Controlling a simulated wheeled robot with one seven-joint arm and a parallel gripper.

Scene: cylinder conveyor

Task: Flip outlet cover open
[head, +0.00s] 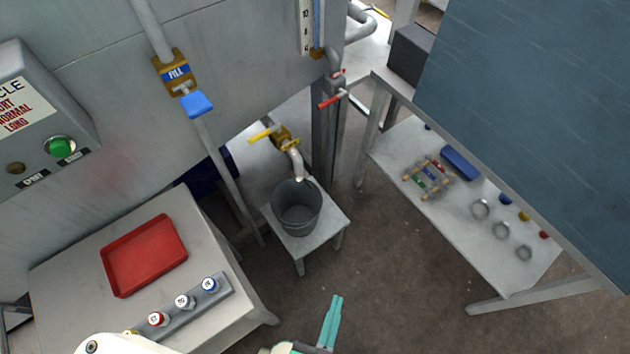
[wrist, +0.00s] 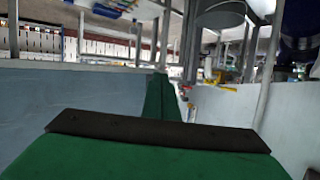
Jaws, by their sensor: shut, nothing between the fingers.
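My gripper (head: 331,322) shows at the bottom of the head view as teal fingers pressed together, over the brown floor and apart from the table and stand. In the wrist view its green fingers (wrist: 162,97) are shut and point away, with nothing between them. I cannot make out anything that is clearly an outlet cover. A pipe outlet (head: 297,168) with a yellow handle (head: 262,134) hangs above a dark grey bucket (head: 297,207). My gripper is well in front of and below these in the picture, touching neither.
A table (head: 75,262) at left holds a red tray (head: 144,255) and a rack of round-capped cylinders (head: 184,301). The bucket stands on a small stool (head: 330,232). A bench (head: 455,225) at right holds rings and small parts. Floor between is clear.

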